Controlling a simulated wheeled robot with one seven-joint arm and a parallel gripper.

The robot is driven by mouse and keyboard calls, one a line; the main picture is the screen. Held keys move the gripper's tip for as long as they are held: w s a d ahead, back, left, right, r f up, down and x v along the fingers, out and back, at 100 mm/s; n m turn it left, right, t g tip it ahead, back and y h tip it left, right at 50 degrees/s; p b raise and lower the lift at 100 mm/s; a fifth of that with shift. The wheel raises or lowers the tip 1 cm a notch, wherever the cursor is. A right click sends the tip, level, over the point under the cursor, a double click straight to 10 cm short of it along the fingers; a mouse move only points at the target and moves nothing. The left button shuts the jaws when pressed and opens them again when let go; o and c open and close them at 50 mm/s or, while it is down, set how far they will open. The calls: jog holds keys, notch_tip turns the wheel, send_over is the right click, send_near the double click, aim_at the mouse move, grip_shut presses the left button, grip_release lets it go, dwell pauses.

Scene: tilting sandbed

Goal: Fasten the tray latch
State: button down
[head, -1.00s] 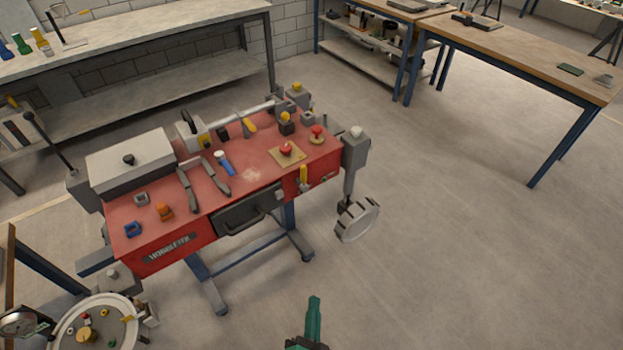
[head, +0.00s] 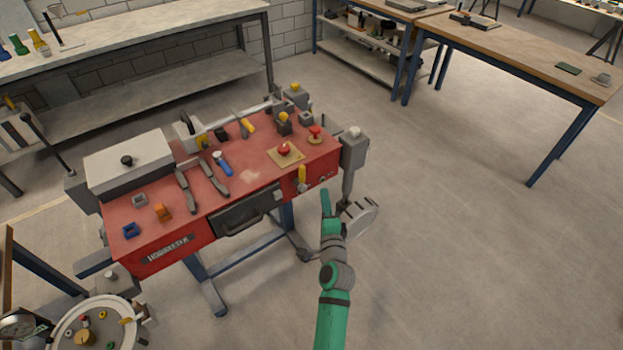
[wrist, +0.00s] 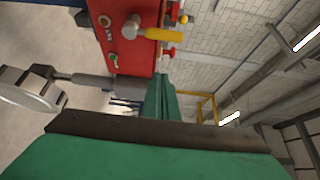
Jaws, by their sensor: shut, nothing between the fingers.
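A yellow-handled lever (head: 302,177) stands upright on the front face of the red bench (head: 165,255), near its right end. The wrist view shows the yellow handle (wrist: 163,34) on a round metal pivot against the red panel. I cannot tell for certain that this lever is the tray latch. A dark drawer-like tray (head: 245,212) with a bar handle is in the bench front, left of the lever. My green gripper (head: 326,200) is shut and empty, in front of the bench's right end, apart from the lever. In the wrist view my gripper (wrist: 161,92) points towards the panel.
A grey handwheel (head: 358,218) hangs below the bench's right corner, close beside my gripper. Tools, red knobs and a lidded grey box (head: 130,160) crowd the bench top. A round tray (head: 98,305) with small parts stands lower left. Floor at right is clear.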

aim_at(302, 179)
jog(key=shift+s, duration=0.1)
jog(key=w+a, duration=0.4)
jog(key=w, duration=0.4)
jog(key=shift+w+a, duration=0.25)
dwell(0.5)
jog(key=shift+a, duration=0.15)
